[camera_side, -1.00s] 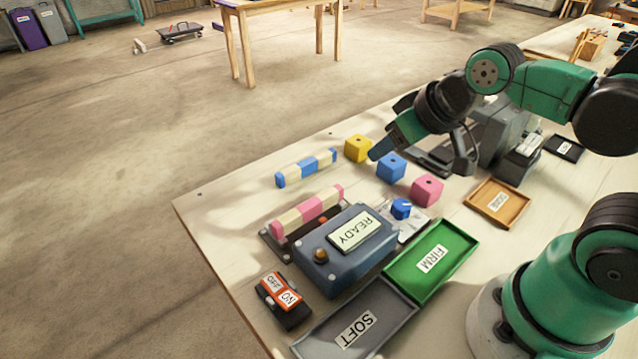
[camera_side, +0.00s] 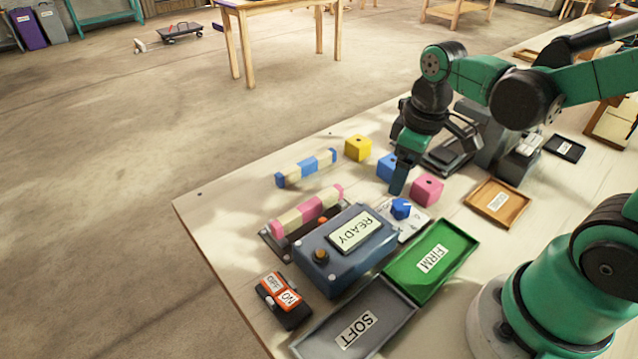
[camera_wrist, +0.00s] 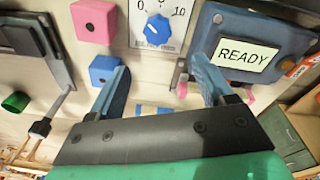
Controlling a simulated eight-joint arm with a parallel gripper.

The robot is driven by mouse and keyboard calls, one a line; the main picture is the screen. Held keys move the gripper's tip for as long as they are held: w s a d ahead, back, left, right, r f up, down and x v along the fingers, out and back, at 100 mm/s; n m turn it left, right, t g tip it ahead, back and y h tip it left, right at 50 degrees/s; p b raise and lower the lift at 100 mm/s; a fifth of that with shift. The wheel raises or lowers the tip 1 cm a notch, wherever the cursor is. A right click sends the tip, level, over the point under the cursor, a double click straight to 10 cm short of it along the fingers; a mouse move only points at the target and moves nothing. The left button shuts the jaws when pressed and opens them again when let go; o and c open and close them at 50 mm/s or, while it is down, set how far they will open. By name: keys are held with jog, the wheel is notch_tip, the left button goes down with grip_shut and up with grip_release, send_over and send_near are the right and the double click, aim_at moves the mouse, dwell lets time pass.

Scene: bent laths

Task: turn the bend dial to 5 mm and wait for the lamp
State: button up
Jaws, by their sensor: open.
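The bend dial is a blue knob (camera_side: 401,208) on a white plate behind the blue-grey box. In the wrist view the dial (camera_wrist: 158,30) is upright to the picture, with 0 at left and 10 at right. I cannot read its exact setting. My gripper (camera_side: 399,184) is open and empty, pointing down above the table just behind the dial. In the wrist view its two fingers (camera_wrist: 160,78) are apart, with the dial beyond them. The box's display (camera_side: 357,231) reads READY. An amber dome (camera_side: 320,256), perhaps the lamp, sits on the box; I cannot tell whether it is lit.
Blue (camera_side: 387,167), pink (camera_side: 427,190) and yellow (camera_side: 358,148) cubes stand near my gripper. A pink-and-cream lath (camera_side: 307,211) lies behind the box, a blue-and-cream one (camera_side: 306,168) farther back. FIRM (camera_side: 458,262) and SOFT (camera_side: 388,335) trays and an OFF/ON switch (camera_side: 283,301) are in front.

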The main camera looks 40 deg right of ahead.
aim_at(402, 204)
jog(key=shift+s+d+f+n+g, duration=0.2)
jog(key=shift+f+g, duration=0.1)
jog(key=shift+f, duration=0.1)
jog(key=shift+s+d+f+n+g, duration=0.1)
jog(key=shift+f+n+g, duration=0.1)
jog(key=shift+f+g, duration=0.15)
jog(key=shift+f, duration=2.6)
grip_shut()
jog(key=shift+m, duration=0.4)
jog(key=m, duration=0.4)
jog(key=shift+m, duration=0.3)
jog(key=m, duration=0.4)
jog(key=shift+m, duration=0.4)
